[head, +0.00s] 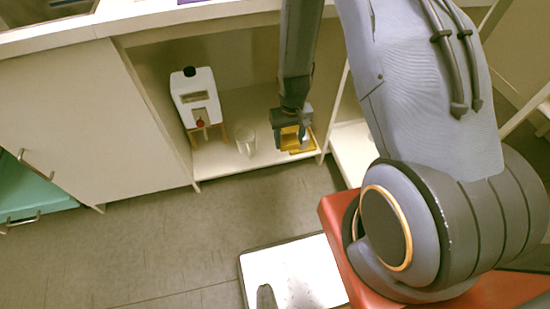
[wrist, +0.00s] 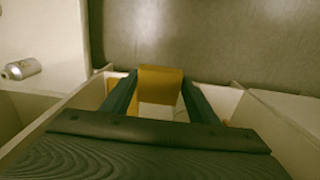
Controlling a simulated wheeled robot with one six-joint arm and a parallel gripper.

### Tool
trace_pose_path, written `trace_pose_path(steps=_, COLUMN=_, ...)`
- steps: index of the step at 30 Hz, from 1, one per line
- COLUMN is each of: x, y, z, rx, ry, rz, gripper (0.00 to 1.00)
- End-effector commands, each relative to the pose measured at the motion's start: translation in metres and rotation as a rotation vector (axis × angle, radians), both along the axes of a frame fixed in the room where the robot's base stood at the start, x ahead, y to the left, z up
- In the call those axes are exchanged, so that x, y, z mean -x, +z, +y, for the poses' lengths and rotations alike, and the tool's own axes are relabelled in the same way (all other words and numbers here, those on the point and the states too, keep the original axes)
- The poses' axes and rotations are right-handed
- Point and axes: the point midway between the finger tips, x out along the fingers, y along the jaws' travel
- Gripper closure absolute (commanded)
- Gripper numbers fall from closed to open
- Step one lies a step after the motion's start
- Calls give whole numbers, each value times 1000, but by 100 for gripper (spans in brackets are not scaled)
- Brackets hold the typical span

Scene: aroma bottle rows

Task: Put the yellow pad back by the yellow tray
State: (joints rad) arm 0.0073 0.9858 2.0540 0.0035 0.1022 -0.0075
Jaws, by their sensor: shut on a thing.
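My gripper (head: 291,133) reaches down into the open cabinet bay, near the right end of its floor. In the wrist view its two dark fingers (wrist: 160,84) are shut on the yellow pad (wrist: 160,78), which spans the gap between them. The yellow tray (head: 303,149) shows in the head view as a flat amber piece on the cabinet floor, just below and around the gripper. Yellow edges (wrist: 111,84) also show beside the fingers in the wrist view. The gripper partly hides pad and tray, and I cannot tell whether the pad touches the tray.
A white container (head: 197,97) with a black cap and red tap stands on a wooden stand at the left of the bay. A clear glass (head: 246,143) stands between it and my gripper. The cabinet's side wall is close on the right. Bare floor (head: 140,245) lies in front.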

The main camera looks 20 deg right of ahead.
Motion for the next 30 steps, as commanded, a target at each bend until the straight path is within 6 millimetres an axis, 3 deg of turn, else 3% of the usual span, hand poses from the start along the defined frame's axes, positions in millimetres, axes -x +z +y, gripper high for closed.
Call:
trace_pose_path(steps=1, x=-10, y=-15, z=0, rx=0, ry=1, rz=-2, gripper=67)
trace_pose_path(steps=12, x=-60, y=-67, z=2, rx=0, ry=3, rz=-1, gripper=67)
trace_pose_path(steps=30, x=-128, y=-134, z=2, rx=0, ry=3, rz=-1, gripper=67)
